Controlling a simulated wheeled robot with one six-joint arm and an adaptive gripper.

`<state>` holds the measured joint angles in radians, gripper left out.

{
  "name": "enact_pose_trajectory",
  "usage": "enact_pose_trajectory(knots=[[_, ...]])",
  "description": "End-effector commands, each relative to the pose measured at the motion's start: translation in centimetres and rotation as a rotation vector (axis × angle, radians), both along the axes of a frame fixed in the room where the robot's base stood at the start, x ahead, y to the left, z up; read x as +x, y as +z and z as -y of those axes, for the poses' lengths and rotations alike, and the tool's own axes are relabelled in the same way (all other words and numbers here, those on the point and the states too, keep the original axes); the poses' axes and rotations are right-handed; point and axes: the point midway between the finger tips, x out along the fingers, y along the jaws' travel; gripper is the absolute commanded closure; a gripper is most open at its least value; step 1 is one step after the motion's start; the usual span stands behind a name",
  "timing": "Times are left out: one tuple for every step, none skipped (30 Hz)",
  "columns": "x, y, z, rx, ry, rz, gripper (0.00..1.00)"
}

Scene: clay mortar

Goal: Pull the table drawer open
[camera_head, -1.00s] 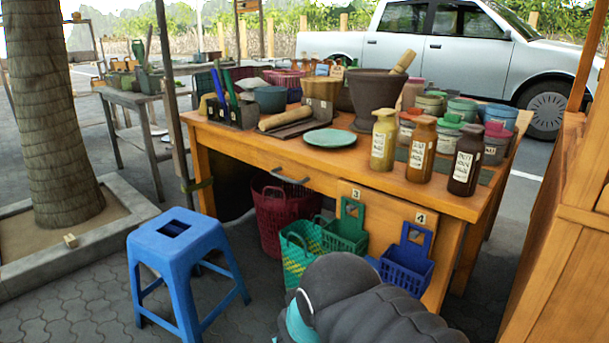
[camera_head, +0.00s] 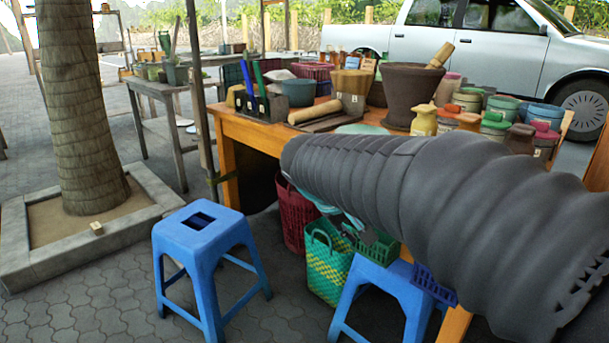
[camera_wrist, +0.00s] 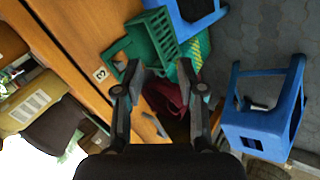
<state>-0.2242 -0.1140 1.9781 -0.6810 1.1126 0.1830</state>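The wooden table (camera_head: 240,136) has its orange front facing me. In the head view my arm covers most of that front, including the drawer's handle. A thin dark shape near the fingers may be the handle, but I cannot tell. No drawer gap shows.
A blue stool (camera_head: 203,238) stands left of my arm, and a second blue stool (camera_head: 385,275) is below it. A green woven basket (camera_head: 328,262) and a red basket (camera_head: 297,215) are under the table. Pots and bottles crowd the tabletop.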

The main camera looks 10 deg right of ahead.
Motion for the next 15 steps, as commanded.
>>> enact_pose_trajectory(knots=[[2.3,-0.1,-0.6,-0.054,0.017,-0.006,0.61],[3.5,0.0,-0.8,-0.088,0.024,-0.006,0.61],[5.2,0.1,-1.3,-0.133,0.035,-0.003,0.61],[6.4,0.1,-1.6,-0.166,0.042,0.000,0.61],[7.6,0.2,-2.0,-0.199,0.050,0.001,0.61],[9.2,0.2,-2.6,-0.244,0.061,0.009,0.61],[10.4,0.2,-3.0,-0.277,0.069,0.015,0.61],[11.6,0.2,-3.6,-0.310,0.077,0.020,0.61],[13.2,0.1,-4.4,-0.353,0.089,0.030,0.61],[14.4,0.0,-5.0,-0.386,0.097,0.040,0.61],[15.5,-0.1,-5.7,-0.419,0.105,0.049,0.61],[17.0,-0.2,-6.6,-0.460,0.117,0.063,0.61],[18.0,-0.3,-7.3,-0.491,0.125,0.074,0.61],[18.9,-0.5,-8.1,-0.520,0.132,0.086,0.61],[20.1,-0.7,-9.0,-0.556,0.143,0.100,0.61]])
